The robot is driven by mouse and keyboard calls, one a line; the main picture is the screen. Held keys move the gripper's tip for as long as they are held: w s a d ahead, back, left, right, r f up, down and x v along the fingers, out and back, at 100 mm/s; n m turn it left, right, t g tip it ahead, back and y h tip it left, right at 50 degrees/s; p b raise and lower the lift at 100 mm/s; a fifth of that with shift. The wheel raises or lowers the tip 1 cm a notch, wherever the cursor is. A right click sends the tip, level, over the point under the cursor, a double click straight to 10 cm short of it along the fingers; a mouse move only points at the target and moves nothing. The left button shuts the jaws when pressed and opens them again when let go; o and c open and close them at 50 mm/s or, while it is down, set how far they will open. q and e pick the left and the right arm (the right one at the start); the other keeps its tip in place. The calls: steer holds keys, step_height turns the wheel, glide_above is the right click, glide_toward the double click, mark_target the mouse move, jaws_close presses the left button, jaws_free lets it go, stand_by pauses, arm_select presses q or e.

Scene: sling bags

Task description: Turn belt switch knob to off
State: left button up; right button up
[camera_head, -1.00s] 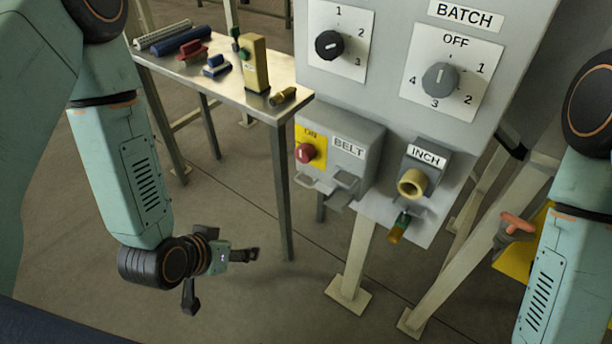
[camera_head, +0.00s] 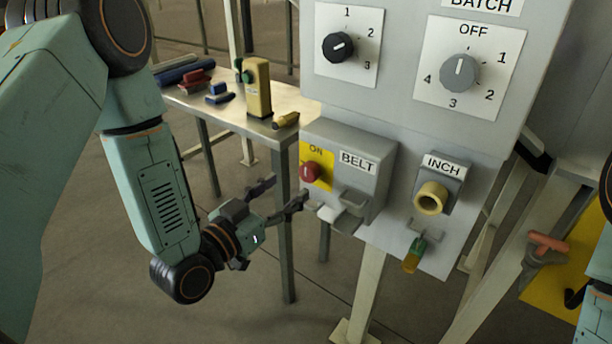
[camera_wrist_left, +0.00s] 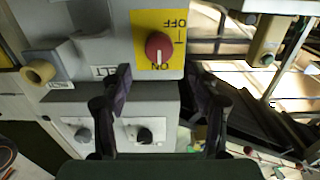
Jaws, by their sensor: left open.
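The belt switch is a red knob (camera_head: 310,172) on a yellow plate (camera_head: 318,160) on the side of the grey BELT box (camera_head: 362,140). In the left wrist view the red knob (camera_wrist_left: 159,47) shows its white mark toward ON, with OFF at the other end of the yellow plate. My left gripper (camera_head: 284,194) is open and empty, below and left of the knob in the head view. In the wrist view its two fingers (camera_wrist_left: 158,84) stand apart on either side of the knob's line, not touching it. My right gripper is out of view.
The INCH button (camera_head: 432,197) and a green and amber part (camera_head: 413,254) are to the right. A metal table (camera_head: 232,106) with small objects stands behind. Dial knobs (camera_head: 459,72) sit above.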

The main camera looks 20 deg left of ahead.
mark_target(306, 174)
arm_select(q)
steer(key=b+x, duration=0.1)
steer(key=x, duration=0.5)
steer(key=shift+w+d, duration=0.15)
steer(key=shift+w, duration=0.2)
steer(key=c, duration=1.2)
steer(key=shift+o, duration=0.2)
